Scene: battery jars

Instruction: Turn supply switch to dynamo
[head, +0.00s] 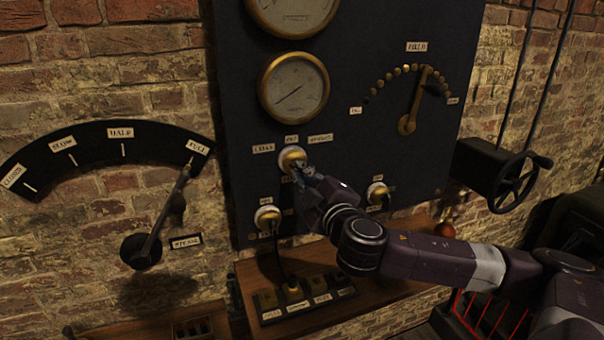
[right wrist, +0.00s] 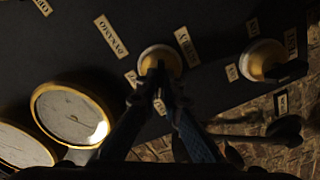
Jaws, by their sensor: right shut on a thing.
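The supply switch (head: 291,158) is a round brass knob on a white base, on the dark panel below the gauges. Small labels sit above it; the right one, in the wrist view, reads DYNAMO (right wrist: 111,36). My right gripper (head: 302,176) is at the switch and shut on its handle. In the right wrist view the switch (right wrist: 160,58) is at top middle, with the gripper's fingers (right wrist: 162,82) closed over its dark handle. The fingers hide part of the handle, so its exact pointing is hard to tell. My left gripper is not in view.
Two similar knobs (head: 267,218) (head: 377,194) sit lower on the panel. A gauge (head: 294,87) is above, a brass lever (head: 408,124) at upper right. A long lever (head: 165,215) is on the brick wall at left, a handwheel (head: 514,182) at right. A wooden shelf (head: 375,287) runs below.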

